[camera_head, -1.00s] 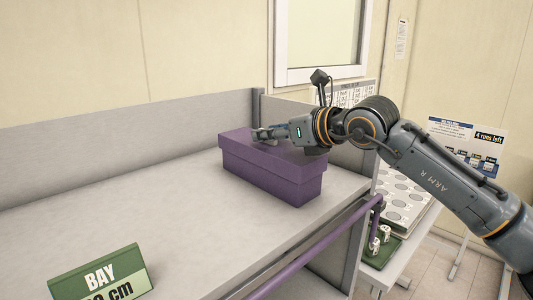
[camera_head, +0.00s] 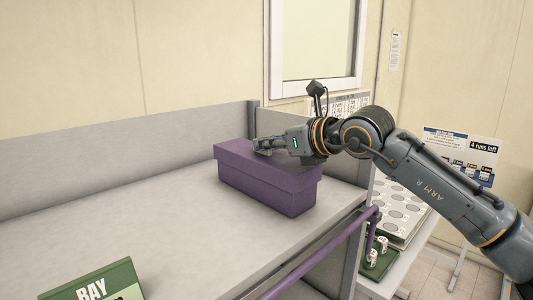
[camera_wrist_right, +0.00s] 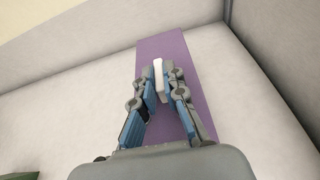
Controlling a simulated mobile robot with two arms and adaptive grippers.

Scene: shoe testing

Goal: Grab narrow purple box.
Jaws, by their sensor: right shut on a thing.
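A narrow purple box (camera_head: 266,185) with a lid stands on the grey shelf near its right end. My right gripper (camera_head: 262,146) is at the top of the box's lid, coming in from the right. In the right wrist view my right gripper (camera_wrist_right: 160,83) is shut on a small white tab (camera_wrist_right: 159,78) above the purple lid (camera_wrist_right: 166,50). The box still rests on the shelf as far as I can see. My left gripper is not in view.
The grey shelf (camera_head: 140,235) has low walls at the back and right, and is clear left of the box. A green bay sign (camera_head: 95,283) stands at the front left. A purple rail (camera_head: 310,255) runs along the front edge. A side table with a green tray (camera_head: 378,262) is at the right.

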